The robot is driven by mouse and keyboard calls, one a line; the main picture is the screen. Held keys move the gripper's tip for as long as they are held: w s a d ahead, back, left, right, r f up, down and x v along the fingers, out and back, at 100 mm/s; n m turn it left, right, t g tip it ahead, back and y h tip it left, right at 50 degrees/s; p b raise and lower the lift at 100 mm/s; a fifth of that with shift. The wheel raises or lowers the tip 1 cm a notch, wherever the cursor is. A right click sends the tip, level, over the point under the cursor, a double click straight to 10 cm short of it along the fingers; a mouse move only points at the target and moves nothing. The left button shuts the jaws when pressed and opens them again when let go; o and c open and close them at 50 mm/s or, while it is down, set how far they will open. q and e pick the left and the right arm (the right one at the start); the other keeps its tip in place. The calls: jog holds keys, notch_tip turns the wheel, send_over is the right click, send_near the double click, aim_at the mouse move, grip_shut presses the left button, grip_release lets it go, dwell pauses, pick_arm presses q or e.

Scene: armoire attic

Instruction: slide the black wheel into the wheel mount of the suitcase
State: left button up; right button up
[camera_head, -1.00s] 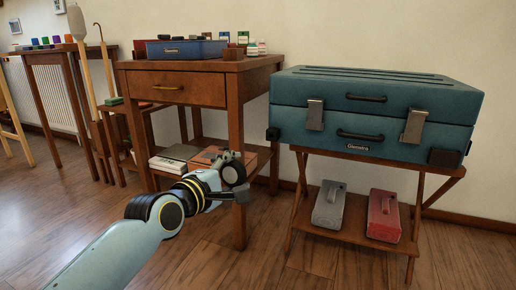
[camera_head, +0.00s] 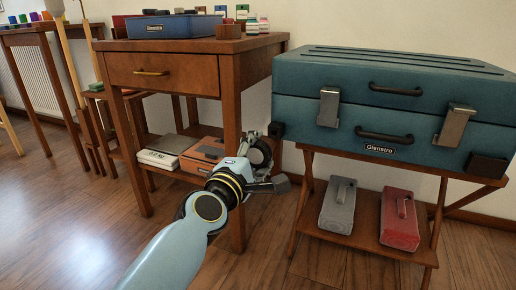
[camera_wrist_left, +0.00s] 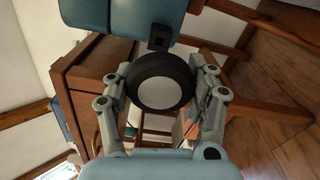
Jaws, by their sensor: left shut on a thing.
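The teal suitcase (camera_head: 390,98) lies flat on a folding wooden stand, with its latches and handles facing me. A dark wheel mount (camera_head: 277,131) sits at its lower left front corner; it also shows in the left wrist view (camera_wrist_left: 158,40). My left gripper (camera_head: 264,157) is shut on the black wheel (camera_head: 258,154), just below and left of that mount. In the left wrist view the wheel (camera_wrist_left: 161,84), with a pale hub, is between the two fingers, its edge close to the mount. I cannot tell whether they touch. My right gripper is not in view.
A wooden side table (camera_head: 188,75) stands close to the left of the suitcase, with a blue box (camera_head: 180,26) on top. A grey case (camera_head: 339,205) and a red case (camera_head: 400,220) rest on the stand's lower shelf. The floor in front is clear.

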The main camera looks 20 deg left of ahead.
aim_at(272, 135)
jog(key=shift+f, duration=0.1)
pick_arm(q)
jog(key=shift+w+r, duration=0.1)
jog(key=shift+w, duration=1.6)
jog(key=shift+w+p, duration=0.3)
jog(key=shift+w, duration=0.8)
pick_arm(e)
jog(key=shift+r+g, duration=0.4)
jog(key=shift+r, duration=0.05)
pick_arm(q)
jog(key=shift+w+d, duration=0.1)
jog(key=shift+w, duration=1.8)
jog(key=o, duration=1.3)
jog(key=shift+c, duration=0.2)
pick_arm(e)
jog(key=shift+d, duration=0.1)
pick_arm(q)
jog(key=s, duration=1.2)
